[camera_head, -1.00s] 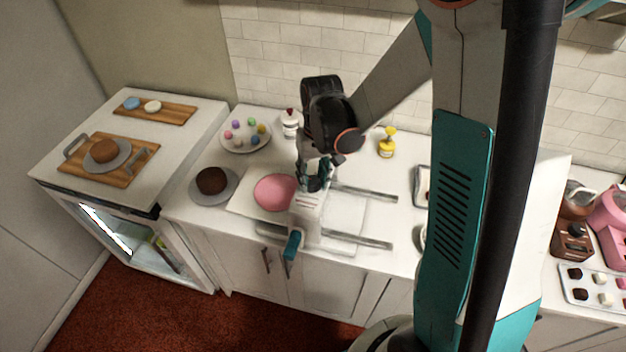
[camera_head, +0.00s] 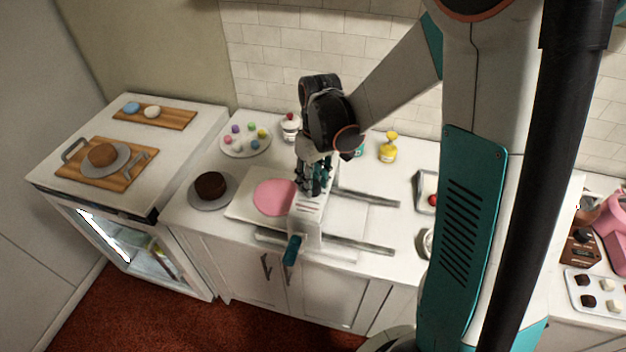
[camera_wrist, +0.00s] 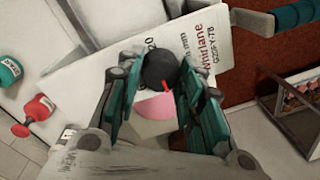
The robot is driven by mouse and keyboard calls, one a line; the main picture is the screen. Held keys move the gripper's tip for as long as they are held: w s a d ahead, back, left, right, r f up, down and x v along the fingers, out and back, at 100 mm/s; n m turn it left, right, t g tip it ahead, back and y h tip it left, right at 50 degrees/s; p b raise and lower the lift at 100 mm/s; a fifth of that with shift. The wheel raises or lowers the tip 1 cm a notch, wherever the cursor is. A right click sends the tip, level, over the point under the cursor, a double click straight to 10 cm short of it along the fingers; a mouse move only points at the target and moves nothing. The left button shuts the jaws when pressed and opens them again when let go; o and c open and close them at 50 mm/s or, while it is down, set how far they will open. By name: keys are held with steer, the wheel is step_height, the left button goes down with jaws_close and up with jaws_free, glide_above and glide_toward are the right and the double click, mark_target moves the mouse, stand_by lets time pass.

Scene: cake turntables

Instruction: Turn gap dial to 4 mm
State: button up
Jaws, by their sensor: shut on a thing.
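The gap dial (camera_wrist: 160,69) is a dark round knob with a red pointer, on the white sheeter (camera_head: 306,218). Its pointer shows toward the lower side of the knob in the wrist view. My gripper (camera_wrist: 157,82) has its teal fingers on either side of the dial and is shut on it. In the head view my gripper (camera_head: 315,184) points down at the top of the sheeter and hides the dial. Scale print (camera_wrist: 180,48) with "20" and "mm" shows beside the knob, partly covered; I cannot read the setting.
A teal-gripped crank (camera_head: 291,250) sticks out at the sheeter's front. A pink disc (camera_head: 272,197) lies on its left board. Metal rails (camera_head: 365,247) extend right. A chocolate cake (camera_head: 210,186) and a plate of coloured balls (camera_head: 246,141) stand left; a yellow bottle (camera_head: 388,149) stands behind.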

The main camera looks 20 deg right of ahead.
mark_target(316, 182)
steer(key=o, duration=1.1)
steer(key=r, duration=0.8)
steer(key=d+r, duration=0.1)
steer(key=r, duration=0.3)
steer(key=shift+w, duration=0.15)
steer(key=s+f+m+t+b, duration=0.1)
steer(key=s+f+t+b, duration=0.1)
steer(key=s+f+b, duration=0.1)
steer(key=s+f+m+t+b, duration=0.1)
steer(key=s+f+t+b, duration=0.2)
steer(key=s+b, duration=0.3)
steer(key=s+a+f+m+t+b, duration=0.1)
steer(key=s+f+m+t+b, duration=0.1)
steer(key=s+b, duration=0.3)
steer(key=shift+s+f+h, duration=0.4)
steer(key=shift+s+f, duration=0.15)
steer(key=shift+s, duration=0.2)
